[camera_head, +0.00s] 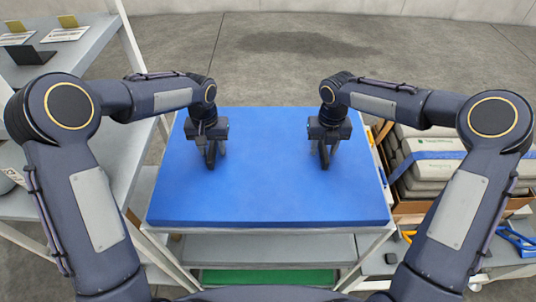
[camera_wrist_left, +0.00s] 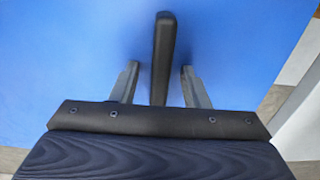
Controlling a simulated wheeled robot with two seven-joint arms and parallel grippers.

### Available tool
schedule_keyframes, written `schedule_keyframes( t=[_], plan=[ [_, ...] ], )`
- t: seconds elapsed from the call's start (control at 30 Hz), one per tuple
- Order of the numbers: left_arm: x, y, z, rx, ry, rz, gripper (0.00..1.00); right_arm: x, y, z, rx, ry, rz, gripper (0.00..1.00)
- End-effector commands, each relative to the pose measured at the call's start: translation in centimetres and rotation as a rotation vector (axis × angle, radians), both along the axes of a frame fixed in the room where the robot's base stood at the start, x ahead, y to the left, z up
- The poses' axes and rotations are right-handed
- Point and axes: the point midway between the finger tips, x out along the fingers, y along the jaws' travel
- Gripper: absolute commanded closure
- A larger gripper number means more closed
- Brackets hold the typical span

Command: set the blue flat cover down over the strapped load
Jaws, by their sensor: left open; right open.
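The blue flat cover (camera_head: 268,197) lies flat on a grey shelved stand in front of me. In the left wrist view the cover (camera_wrist_left: 70,60) fills most of the background. My left gripper (camera_head: 213,160) is over its left part, jaws open. In the left wrist view a dark upright handle (camera_wrist_left: 163,50) stands between the two fingers, with a gap on each side. My right gripper (camera_head: 325,160) is open over the right part of the cover; what lies between its fingers is hard to make out. The strapped load (camera_head: 427,165), pale sacks with a blue strap, stands right of the stand, partly behind my right arm.
The stand (camera_head: 345,246) has lower shelves, with a green item (camera_head: 265,277) low down. Grey shelving (camera_head: 90,62) with small items is at the left. A blue-handled tool (camera_head: 516,240) lies on a grey surface at the lower right. The floor beyond is clear.

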Motion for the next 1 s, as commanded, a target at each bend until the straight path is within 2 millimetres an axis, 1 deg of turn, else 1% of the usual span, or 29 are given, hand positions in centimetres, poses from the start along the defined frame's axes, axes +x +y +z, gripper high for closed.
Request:
schedule_keyframes(
  t=[0.07,0.3,0.4,0.77,1.0],
  plan=[
    [0.00,0.00,0.01,0.000,0.000,0.000,0.58,0.00,-0.01,0.00,0.000,0.000,0.000,0.58],
    [0.01,0.00,0.04,0.000,0.000,0.000,0.90,0.00,-0.01,0.02,0.000,0.000,0.000,0.90],
    [0.01,0.00,0.05,0.000,0.000,0.000,1.00,0.00,-0.01,0.03,0.000,0.000,0.000,1.00],
    [0.01,0.00,0.07,0.000,-0.001,0.000,1.00,0.01,-0.02,0.05,-0.001,0.000,0.000,1.00],
    [0.05,-0.01,0.80,-0.001,-0.002,0.001,1.00,0.04,0.00,0.77,0.000,-0.001,0.000,1.00]
  ],
)
